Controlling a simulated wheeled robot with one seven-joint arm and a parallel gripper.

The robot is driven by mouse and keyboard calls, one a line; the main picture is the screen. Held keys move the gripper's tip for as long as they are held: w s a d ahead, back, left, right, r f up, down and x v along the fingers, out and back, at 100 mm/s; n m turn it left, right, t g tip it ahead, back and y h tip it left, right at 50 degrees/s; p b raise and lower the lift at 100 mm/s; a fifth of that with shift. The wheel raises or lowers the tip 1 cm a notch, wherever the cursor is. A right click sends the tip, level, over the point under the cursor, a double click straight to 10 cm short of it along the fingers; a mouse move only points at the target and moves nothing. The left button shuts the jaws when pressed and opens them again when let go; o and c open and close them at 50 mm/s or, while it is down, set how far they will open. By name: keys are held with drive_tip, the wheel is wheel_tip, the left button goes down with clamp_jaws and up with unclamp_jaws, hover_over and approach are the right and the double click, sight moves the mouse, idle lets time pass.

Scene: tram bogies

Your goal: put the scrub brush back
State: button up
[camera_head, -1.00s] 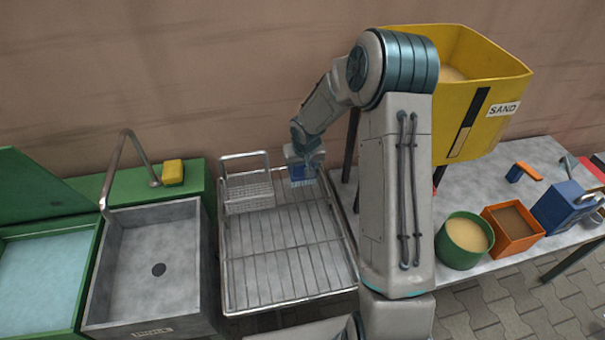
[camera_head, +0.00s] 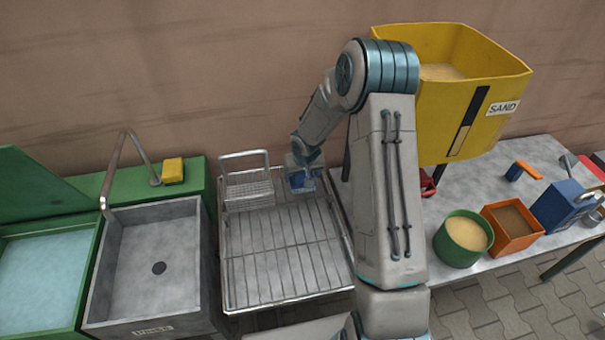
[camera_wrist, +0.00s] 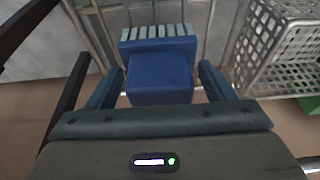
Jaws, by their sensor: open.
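The scrub brush (camera_wrist: 160,76) has a blue block body and a row of pale bristles. In the wrist view it lies between the two fingers of my gripper (camera_wrist: 160,88), which are open with a narrow gap on each side. In the head view the brush (camera_head: 298,181) shows as a blue patch below my gripper (camera_head: 302,184), at the back right of the wire drying rack (camera_head: 285,250). Rack wires show behind the bristles in the wrist view. My gripper hides part of the brush, and I cannot tell exactly what it rests on.
A wire basket (camera_head: 248,187) stands just left of the brush, close to my gripper. A grey sink (camera_head: 150,235) with a bent tap and a yellow sponge (camera_head: 173,170) are further left. A yellow sand bin (camera_head: 420,120) and a table with pots are right. The rack's middle is empty.

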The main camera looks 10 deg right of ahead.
drive_tip(key=shift+r, duration=0.6)
drive_tip(key=s+d+r+h, duration=0.1)
drive_tip(key=s+r, duration=0.7)
drive_tip(key=r, duration=0.3)
drive_tip(key=s+r+h, duration=0.1)
drive_tip(key=s+r, duration=0.7)
drive_tip(key=r, duration=0.3)
drive_tip(key=s+r+y, duration=0.1)
drive_tip(key=s+r, duration=0.1)
drive_tip(key=s, duration=0.6)
drive_tip(key=s+a+r+y, duration=0.1)
drive_tip(key=s, duration=0.7)
drive_tip(key=shift+s+r, duration=0.2)
drive_tip(key=shift+r, duration=0.15)
